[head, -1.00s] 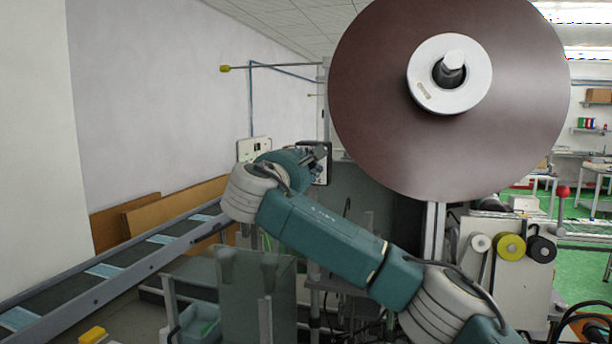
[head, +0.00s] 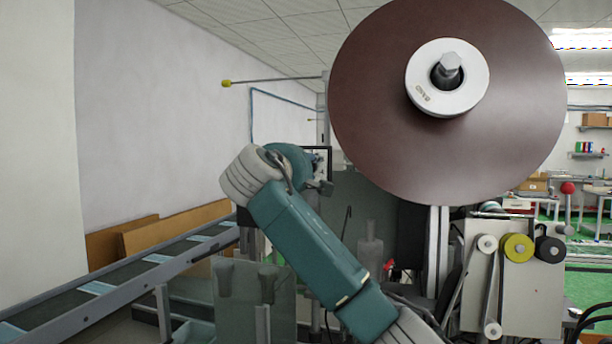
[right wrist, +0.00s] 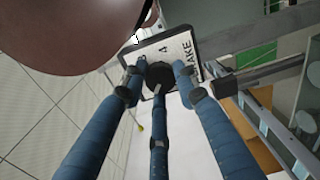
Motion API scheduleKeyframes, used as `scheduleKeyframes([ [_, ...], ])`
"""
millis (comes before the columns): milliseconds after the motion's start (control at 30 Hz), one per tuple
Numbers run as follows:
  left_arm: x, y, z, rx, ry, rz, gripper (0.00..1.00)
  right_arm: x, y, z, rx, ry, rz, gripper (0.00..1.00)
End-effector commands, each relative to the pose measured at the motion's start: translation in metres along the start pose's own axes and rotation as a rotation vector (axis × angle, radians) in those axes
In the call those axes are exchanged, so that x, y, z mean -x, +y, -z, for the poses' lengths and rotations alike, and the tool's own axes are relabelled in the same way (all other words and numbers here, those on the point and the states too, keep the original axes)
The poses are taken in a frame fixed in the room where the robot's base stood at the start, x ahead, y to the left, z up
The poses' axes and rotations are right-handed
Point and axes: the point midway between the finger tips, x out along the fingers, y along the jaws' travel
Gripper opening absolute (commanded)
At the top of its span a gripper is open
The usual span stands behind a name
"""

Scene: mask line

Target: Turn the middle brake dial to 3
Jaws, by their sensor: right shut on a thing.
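The brake dial (right wrist: 160,72) is a dark round knob on a pale panel (right wrist: 178,50) with a dark frame, seen in the right wrist view. The digit 4 and part of the word BRAKE show beside the knob; another digit is partly covered. My right gripper (right wrist: 160,84) has its three blue fingers closed around the knob. The dial's pointer and exact setting cannot be read. In the head view the right gripper (head: 317,172) is small, in front of the dark-framed panel (head: 325,152), and mostly hides it. My left gripper is not in view.
A large brown roll (head: 380,100) hangs just right of the panel, close above my right arm. A conveyor (head: 150,275) runs along the left, by brown boards (head: 175,228). A machine with small rollers (head: 515,290) stands at the right.

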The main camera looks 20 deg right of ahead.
Motion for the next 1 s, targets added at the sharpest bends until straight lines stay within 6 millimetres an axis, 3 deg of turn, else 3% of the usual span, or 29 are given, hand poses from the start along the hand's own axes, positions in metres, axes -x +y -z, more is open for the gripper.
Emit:
scheduleKeyframes([
  [400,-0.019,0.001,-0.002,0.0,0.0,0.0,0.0,-0.001,-0.005,0.0,-0.397,0.011,0.007,0.03],
  [1000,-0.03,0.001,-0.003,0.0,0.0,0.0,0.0,-0.001,-0.008,0.002,-0.963,0.023,0.016,0.03],
])
